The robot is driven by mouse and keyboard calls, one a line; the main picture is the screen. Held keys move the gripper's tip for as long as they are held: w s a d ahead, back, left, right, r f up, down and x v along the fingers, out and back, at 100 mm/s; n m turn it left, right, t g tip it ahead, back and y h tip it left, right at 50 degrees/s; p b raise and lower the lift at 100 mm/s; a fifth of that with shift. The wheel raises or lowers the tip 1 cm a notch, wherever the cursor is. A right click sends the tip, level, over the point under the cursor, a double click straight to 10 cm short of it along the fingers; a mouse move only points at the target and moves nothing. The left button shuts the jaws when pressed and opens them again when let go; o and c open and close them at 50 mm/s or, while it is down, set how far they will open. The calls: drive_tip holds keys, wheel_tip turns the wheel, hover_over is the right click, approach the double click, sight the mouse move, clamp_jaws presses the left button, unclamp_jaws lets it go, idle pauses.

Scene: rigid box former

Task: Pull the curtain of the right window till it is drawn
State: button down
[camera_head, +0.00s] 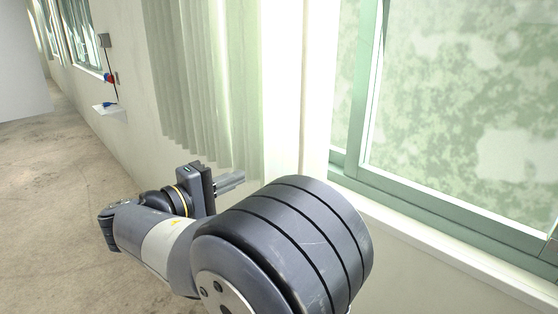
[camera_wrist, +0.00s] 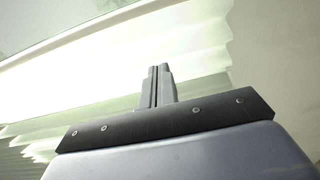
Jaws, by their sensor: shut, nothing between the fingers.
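The pale green pleated curtain (camera_head: 205,80) hangs at the left part of the window in the head view, with a bright, sunlit part at its right. The window (camera_head: 450,110) with its green frame is uncovered to the right of it. My gripper (camera_head: 238,180) is shut and empty, near the curtain's lower edge. In the wrist view my gripper (camera_wrist: 159,72) points at the curtain (camera_wrist: 190,50), its two fingers together. I cannot tell whether the fingertips touch the cloth.
A white window sill (camera_head: 430,245) runs below the window to the right. A small wall shelf (camera_head: 109,109) with red and blue items is on the wall at left. Another window (camera_head: 82,38) is farther back. The concrete floor (camera_head: 50,200) at left is clear.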

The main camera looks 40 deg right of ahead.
drive_tip(key=s+d+p, duration=0.2)
drive_tip(key=d+p, duration=0.1)
drive_tip(key=d, duration=0.8)
drive_tip(key=shift+s+r, duration=0.15)
drive_tip(key=shift+s, duration=0.25)
drive_tip(key=shift+d, duration=0.1)
drive_tip(key=s+b, duration=0.3)
drive_tip(key=s, duration=0.3)
drive_tip(key=shift+s+d, duration=0.25)
drive_tip(key=shift+s, duration=0.15)
